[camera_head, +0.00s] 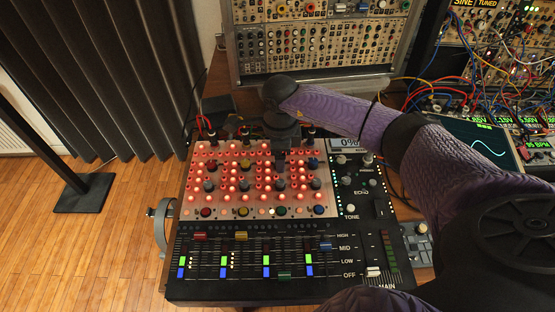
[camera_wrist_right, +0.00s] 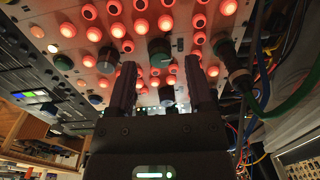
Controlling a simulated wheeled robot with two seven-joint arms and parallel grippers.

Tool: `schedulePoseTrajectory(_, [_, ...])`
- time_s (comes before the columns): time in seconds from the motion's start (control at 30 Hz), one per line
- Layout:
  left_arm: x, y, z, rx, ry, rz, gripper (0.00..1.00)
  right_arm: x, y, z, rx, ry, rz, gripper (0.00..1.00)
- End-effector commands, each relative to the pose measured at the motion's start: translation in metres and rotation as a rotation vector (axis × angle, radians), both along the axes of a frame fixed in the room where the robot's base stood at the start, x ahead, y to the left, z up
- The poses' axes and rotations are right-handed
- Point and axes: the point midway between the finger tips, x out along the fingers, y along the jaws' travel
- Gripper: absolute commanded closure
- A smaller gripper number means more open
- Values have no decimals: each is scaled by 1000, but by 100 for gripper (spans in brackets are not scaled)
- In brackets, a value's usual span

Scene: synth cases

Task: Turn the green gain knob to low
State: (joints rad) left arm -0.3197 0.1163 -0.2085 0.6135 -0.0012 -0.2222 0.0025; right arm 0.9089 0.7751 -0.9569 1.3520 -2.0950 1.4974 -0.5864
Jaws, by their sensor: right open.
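The green gain knob (camera_wrist_right: 158,48) sits in the row at the panel's cable side; in the right wrist view it lies between and just beyond my fingertips. My right gripper (camera_wrist_right: 160,64) is open, one finger on each side of this knob; I cannot tell whether they touch it. In the head view my right gripper (camera_head: 282,154) points down at the mixer panel's top row and hides most of the green knob. The knob's pointer is too small to read. My left gripper is not in view.
A blue knob (camera_wrist_right: 167,95) is beside the green one, and a dark knob (camera_wrist_right: 107,58) is toward the faders. The mixer (camera_head: 250,290) has faders at its front beside HIGH, MID, LOW and OFF marks. A plugged cable (camera_wrist_right: 236,72) stands close to one finger. Synth racks (camera_head: 310,75) stand behind.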

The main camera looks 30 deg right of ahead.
Motion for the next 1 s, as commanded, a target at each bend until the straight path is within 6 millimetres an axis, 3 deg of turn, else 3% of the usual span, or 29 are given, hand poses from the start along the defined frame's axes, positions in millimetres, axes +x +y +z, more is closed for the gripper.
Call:
schedulePoseTrajectory(0.1, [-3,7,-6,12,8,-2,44,0,0,-16,1,1,0,33])
schedulePoseTrajectory(0.4, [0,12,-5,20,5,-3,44,1,0,-17,1,-1,1,36])
schedulePoseTrajectory(0.7, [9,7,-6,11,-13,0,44,1,0,-17,2,-1,0,99])
schedulePoseTrajectory(1.0, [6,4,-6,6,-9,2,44,1,0,-17,1,-2,9,100])
